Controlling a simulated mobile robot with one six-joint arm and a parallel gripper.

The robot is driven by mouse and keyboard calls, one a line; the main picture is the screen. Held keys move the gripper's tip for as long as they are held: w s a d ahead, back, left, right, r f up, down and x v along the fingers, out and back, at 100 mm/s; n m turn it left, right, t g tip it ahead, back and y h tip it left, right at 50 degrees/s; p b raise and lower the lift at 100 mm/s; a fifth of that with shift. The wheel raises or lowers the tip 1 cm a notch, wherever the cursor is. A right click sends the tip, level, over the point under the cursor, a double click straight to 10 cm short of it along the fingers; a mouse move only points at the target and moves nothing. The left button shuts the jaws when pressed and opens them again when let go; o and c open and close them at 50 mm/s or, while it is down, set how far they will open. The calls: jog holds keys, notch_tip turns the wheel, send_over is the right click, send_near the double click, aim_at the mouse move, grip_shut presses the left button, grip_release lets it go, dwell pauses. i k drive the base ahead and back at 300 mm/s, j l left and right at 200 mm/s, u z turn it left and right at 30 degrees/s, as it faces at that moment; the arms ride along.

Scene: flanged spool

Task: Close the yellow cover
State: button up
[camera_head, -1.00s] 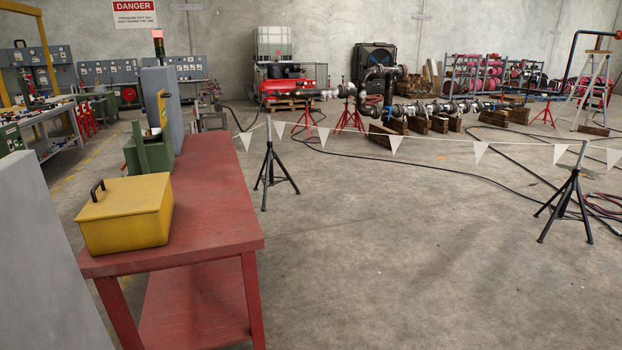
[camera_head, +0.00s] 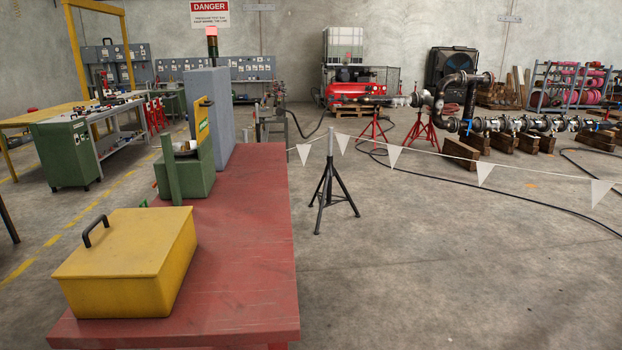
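A yellow box (camera_head: 140,285) with a slightly sloping yellow lid (camera_head: 128,243) sits at the near left end of the red table. The lid lies down on the box, with no clear gap at its edge. A black handle (camera_head: 96,231) stands on the lid near its left edge. A round pale part (camera_head: 185,149) shows at the green box's top; details are too small to tell. My gripper is not in view.
The red table (camera_head: 245,260) has bare top right of the yellow box. A grey cabinet (camera_head: 222,110) stands behind the green box. A black tripod stand (camera_head: 327,190) holds a pennant line (camera_head: 440,160) across the floor. Open concrete floor (camera_head: 450,270) lies right of the table.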

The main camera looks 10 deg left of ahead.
aim_at(201, 105)
jog(key=i+l+u, duration=0.15)
jog(key=i+u, duration=0.3)
jog(key=i+l+u, duration=0.95)
